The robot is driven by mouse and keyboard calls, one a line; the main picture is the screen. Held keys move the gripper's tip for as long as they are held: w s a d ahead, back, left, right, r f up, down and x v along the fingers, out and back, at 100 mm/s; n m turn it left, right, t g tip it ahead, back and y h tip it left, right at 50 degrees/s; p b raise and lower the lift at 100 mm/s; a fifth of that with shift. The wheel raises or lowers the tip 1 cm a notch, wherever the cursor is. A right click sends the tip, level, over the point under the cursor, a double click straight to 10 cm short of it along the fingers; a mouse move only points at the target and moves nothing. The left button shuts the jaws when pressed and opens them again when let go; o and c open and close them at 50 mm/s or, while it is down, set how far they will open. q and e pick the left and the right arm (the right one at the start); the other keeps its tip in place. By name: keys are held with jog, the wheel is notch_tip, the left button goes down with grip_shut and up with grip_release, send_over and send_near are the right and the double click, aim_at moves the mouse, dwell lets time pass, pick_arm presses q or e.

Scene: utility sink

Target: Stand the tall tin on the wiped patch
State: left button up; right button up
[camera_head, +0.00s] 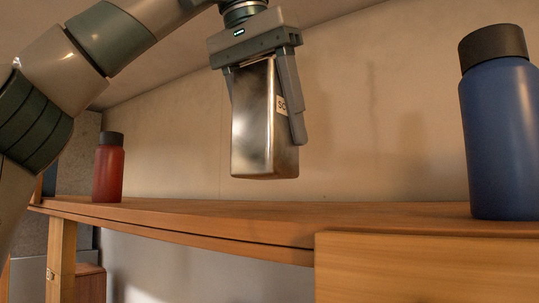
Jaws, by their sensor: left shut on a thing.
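The tall tin (255,130) is a shiny metal box with a pale label on its right side, partly covered by a finger. My left gripper (268,115) points down from above with its two fingers on either side of the tin and is shut on it. The tin hangs upright, slightly tilted, in the air above the wooden shelf (270,216); its bottom is apart from the wood. I cannot make out a wiped patch on the shelf at this low angle. My right gripper is not in view.
A red bottle with a dark cap (108,170) stands on the shelf at the left. A large blue bottle with a dark cap (498,130) stands at the right. The shelf between them looks clear. A plain wall (400,150) is behind.

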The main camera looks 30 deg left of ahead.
aim_at(258, 101)
pick_arm(q)
jog(key=shift+d+f, duration=0.1)
dwell(0.3)
jog(key=shift+f, duration=2)
jog(key=shift+f, duration=0.1)
jog(key=o, duration=1.3)
jog(key=shift+v, duration=3.75)
